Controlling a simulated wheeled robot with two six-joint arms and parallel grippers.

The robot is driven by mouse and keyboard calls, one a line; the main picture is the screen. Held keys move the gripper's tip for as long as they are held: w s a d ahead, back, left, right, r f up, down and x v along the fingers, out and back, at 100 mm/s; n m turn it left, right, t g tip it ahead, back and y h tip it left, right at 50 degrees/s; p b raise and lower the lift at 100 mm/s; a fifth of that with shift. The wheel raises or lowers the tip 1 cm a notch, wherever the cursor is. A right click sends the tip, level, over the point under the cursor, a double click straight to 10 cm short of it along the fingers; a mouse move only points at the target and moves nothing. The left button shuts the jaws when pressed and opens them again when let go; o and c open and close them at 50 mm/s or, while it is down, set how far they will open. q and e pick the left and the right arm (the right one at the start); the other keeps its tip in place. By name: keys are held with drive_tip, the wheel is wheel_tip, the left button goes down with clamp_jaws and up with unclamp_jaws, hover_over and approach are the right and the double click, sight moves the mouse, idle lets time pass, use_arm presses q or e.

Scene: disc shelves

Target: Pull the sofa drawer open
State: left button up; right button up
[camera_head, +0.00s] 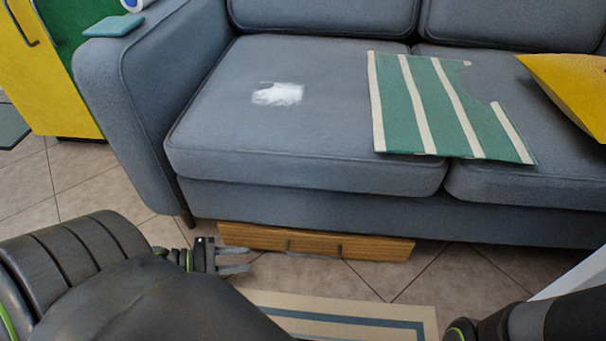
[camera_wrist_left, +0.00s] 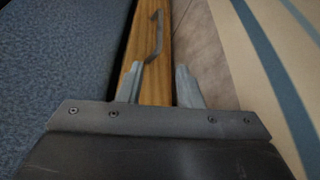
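The sofa (camera_head: 300,196) is blue-grey. A wooden drawer (camera_head: 385,248) shows under its front edge, with a dark bar handle (camera_head: 313,250) on its front. My left gripper (camera_head: 248,259) is open and empty near the drawer's left end, to the left of the handle. In the left wrist view, the gripper's two fingers (camera_wrist_left: 158,85) stand apart, with the wooden drawer (camera_wrist_left: 158,82) between and beyond them. The handle (camera_wrist_left: 156,38) lies ahead of the fingertips, apart from them. Part of my right arm shows at the lower right; its gripper is out of view.
A beige rug (camera_head: 350,312) with a blue-green stripe lies on the tiled floor in front of the drawer. A green striped cloth (camera_head: 440,105), a white patch (camera_head: 278,94) and a yellow cushion (camera_head: 575,85) are on the sofa. A yellow cabinet (camera_head: 50,85) stands at the left.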

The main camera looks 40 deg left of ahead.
sight(303, 253)
use_arm(q)
drive_tip(key=b+x, duration=0.6)
drive_tip(key=x, duration=0.9)
drive_tip(key=shift+w+d, duration=0.2)
drive_tip(key=shift+d, duration=0.05)
drive_tip(key=shift+w+d, duration=0.4)
drive_tip(key=shift+w, duration=0.1)
drive_tip(key=shift+c, duration=0.3)
clamp_jaws()
